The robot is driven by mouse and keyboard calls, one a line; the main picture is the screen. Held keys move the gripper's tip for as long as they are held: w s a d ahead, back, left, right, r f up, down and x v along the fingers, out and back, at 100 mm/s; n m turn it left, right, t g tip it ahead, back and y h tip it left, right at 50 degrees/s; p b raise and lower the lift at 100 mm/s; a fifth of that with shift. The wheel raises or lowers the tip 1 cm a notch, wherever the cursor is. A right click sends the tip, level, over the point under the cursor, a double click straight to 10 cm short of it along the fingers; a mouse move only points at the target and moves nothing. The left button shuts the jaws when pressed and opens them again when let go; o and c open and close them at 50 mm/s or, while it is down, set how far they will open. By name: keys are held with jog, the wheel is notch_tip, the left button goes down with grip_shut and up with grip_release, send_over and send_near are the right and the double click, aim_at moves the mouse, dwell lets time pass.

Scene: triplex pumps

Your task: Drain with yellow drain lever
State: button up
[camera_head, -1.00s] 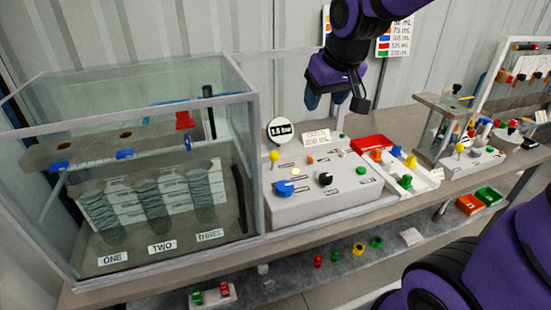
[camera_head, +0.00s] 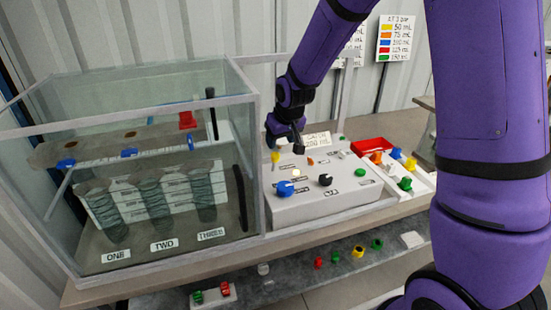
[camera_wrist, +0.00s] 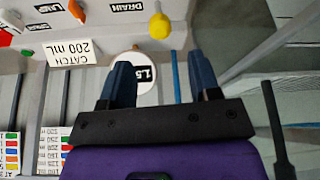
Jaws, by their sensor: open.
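The yellow drain lever (camera_head: 275,157) stands upright at the back left of the grey control box (camera_head: 320,205). In the wrist view the yellow lever (camera_wrist: 160,25) shows at the top, beside a label reading DRAIN (camera_wrist: 126,7). My gripper (camera_head: 284,130) is just above and behind the lever in the head view, apart from it. In the wrist view my gripper (camera_wrist: 160,68) is open and empty, its two dark blue fingers pointing toward the lever. The lever's base is partly hidden in the head view.
A glass tank (camera_head: 150,240) stands close on the left. The CATCH 200 mL card (camera_head: 317,140) is right of my gripper. The round pressure sign (camera_wrist: 145,74) lies between my fingers in the wrist view. Blue (camera_head: 285,188) and black (camera_head: 325,180) knobs sit forward on the box.

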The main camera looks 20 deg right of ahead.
aim_at(276, 154)
jog(key=x, duration=0.9)
jog(key=shift+w+f, duration=0.1)
jog(key=shift+f, duration=0.25)
jog(key=shift+c, duration=0.5)
